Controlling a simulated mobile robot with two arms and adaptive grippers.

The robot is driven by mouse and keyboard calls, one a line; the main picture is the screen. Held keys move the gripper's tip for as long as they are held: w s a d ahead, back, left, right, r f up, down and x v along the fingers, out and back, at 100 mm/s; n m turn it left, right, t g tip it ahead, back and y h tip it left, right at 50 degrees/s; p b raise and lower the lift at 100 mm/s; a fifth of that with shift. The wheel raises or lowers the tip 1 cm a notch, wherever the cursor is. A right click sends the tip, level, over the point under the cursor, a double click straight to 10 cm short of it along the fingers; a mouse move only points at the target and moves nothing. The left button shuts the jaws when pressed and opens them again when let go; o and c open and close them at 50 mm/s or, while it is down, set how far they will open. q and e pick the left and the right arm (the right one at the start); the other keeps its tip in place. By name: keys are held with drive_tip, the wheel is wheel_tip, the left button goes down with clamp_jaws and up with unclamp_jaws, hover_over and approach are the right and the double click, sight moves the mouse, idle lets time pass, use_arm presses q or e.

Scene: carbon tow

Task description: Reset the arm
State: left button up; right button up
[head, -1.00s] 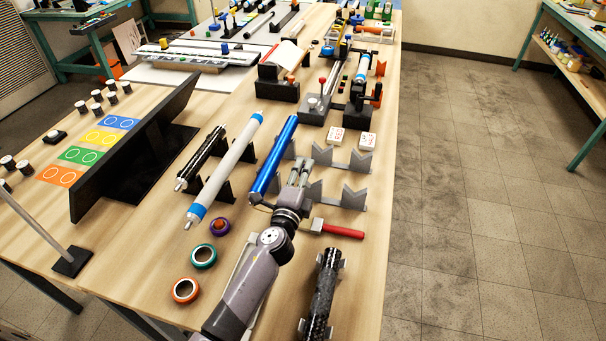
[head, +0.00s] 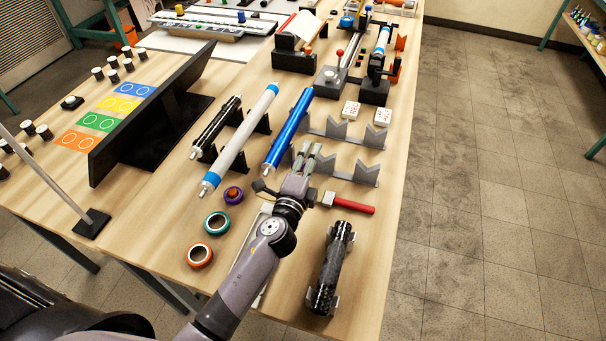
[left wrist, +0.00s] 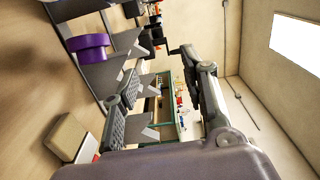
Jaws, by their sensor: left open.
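My left arm (head: 252,268) comes in from the bottom left of the head view and reaches over the front of the workbench. My left gripper (head: 311,152) is open, its two fingers apart with nothing between them. It points away from me, just right of the near end of the blue tube (head: 289,130) and close to the grey V-shaped stands (head: 338,170). A hammer-like tool with a red handle (head: 354,206) lies right of the gripper's base. Whether the fingers touch the stands cannot be told. My right gripper is not in view.
A white tube with blue ends (head: 240,140) and a black tube (head: 216,127) rest on stands to the left. A dark carbon-patterned tube (head: 331,265) lies at the front right. Tape rolls (head: 199,255) lie left of my arm. A black upright panel (head: 150,115) stands further left.

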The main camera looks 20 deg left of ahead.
use_arm(q)
drive_tip(key=s+b, duration=0.1)
drive_tip(key=s, duration=0.5)
drive_tip(key=shift+s, duration=0.15)
